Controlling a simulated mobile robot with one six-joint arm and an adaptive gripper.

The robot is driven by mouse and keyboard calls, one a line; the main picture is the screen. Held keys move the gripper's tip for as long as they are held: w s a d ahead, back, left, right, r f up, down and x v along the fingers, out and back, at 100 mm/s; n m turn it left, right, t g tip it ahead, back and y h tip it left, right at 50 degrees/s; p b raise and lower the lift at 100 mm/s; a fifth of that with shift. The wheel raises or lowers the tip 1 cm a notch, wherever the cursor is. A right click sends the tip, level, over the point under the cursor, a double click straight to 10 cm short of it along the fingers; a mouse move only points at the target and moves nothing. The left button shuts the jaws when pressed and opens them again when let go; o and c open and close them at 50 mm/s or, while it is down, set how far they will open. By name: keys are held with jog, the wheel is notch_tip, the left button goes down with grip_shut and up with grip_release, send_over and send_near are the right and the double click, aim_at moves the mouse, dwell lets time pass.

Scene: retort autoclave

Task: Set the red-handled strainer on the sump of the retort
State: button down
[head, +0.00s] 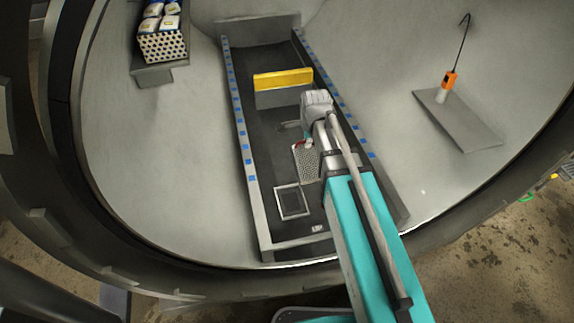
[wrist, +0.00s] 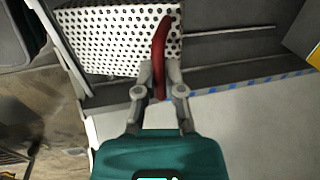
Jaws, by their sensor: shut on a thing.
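The strainer is a pale perforated plate (head: 306,164) with a red handle, and it fills the top of the wrist view (wrist: 112,38). My gripper (wrist: 160,72) is shut on the red handle (wrist: 161,45). In the head view my gripper (head: 307,142) is over the strainer's far end, and my arm hides part of its right side. A square dark opening with a light frame, which looks like the sump (head: 292,201), lies in the channel floor. The strainer is just beyond it and slightly right, not over it. Its height above the floor is unclear.
The channel has raised side rails (head: 243,150) with blue marks. A yellow-topped barrier (head: 283,79) crosses it farther back. A perforated crate with packs (head: 162,46) stands at upper left. An orange-handled hooked probe (head: 449,80) stands on a grey plate (head: 462,122) at right.

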jog(key=w+a+f+g+b, duration=0.1)
jog(key=w+a+f+b, duration=0.1)
jog(key=f+b, duration=0.7)
jog(key=w+a+f+g+h+b, duration=0.1)
jog(key=a+f+b, duration=0.3)
jog(key=f+b, duration=0.4)
jog(key=shift+w+f+g+b, duration=0.35)
jog(key=shift+w+f+g, duration=0.25)
jog(key=shift+w+g, duration=0.15)
jog(key=shift+a+f, duration=0.1)
jog(key=shift+f, duration=0.1)
jog(key=shift+f+b, duration=3.9)
jog(key=shift+b, duration=0.25)
jog(key=shift+f, duration=0.1)
jog(key=c, duration=0.7)
grip_release()
